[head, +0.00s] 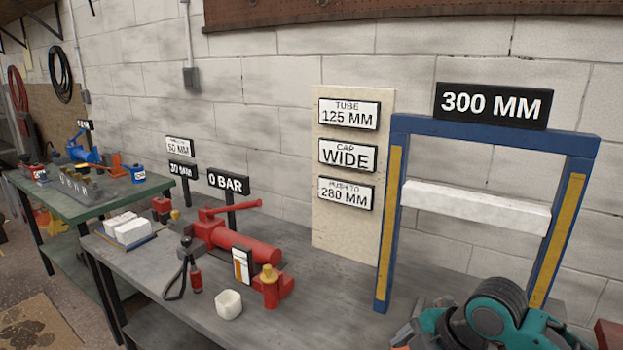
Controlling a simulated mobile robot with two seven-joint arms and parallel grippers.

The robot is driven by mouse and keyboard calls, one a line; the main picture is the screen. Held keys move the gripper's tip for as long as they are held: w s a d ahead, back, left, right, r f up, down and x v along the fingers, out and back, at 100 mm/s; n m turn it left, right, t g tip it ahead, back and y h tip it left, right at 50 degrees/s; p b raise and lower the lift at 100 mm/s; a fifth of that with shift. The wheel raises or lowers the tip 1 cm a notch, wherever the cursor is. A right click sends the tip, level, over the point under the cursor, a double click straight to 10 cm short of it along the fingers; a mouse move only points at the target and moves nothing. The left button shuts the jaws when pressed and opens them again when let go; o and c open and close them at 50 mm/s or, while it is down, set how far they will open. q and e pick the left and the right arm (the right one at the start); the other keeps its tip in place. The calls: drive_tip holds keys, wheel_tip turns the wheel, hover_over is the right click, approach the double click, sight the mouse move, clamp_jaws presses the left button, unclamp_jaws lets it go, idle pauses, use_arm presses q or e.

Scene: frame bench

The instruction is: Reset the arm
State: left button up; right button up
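Neither of my grippers shows in the head view; no fingertips can be seen. A teal and dark grey jointed arm part fills the lower right corner and hides that part of the bench. On the grey bench (330,315), a red hydraulic pump (240,243) lies with its red handle (232,209) above the body. A blue frame (485,127) with yellow strips stands upright at the right. A white bar (476,206) spans between its posts.
A black 300 MM sign (493,105) tops the frame. A board (354,227) carries several signs. A 0 BAR sign (228,182), white cup (229,304), red-yellow fitting (270,287) and white blocks (130,229) stand around the pump. A green table (95,210) is at left.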

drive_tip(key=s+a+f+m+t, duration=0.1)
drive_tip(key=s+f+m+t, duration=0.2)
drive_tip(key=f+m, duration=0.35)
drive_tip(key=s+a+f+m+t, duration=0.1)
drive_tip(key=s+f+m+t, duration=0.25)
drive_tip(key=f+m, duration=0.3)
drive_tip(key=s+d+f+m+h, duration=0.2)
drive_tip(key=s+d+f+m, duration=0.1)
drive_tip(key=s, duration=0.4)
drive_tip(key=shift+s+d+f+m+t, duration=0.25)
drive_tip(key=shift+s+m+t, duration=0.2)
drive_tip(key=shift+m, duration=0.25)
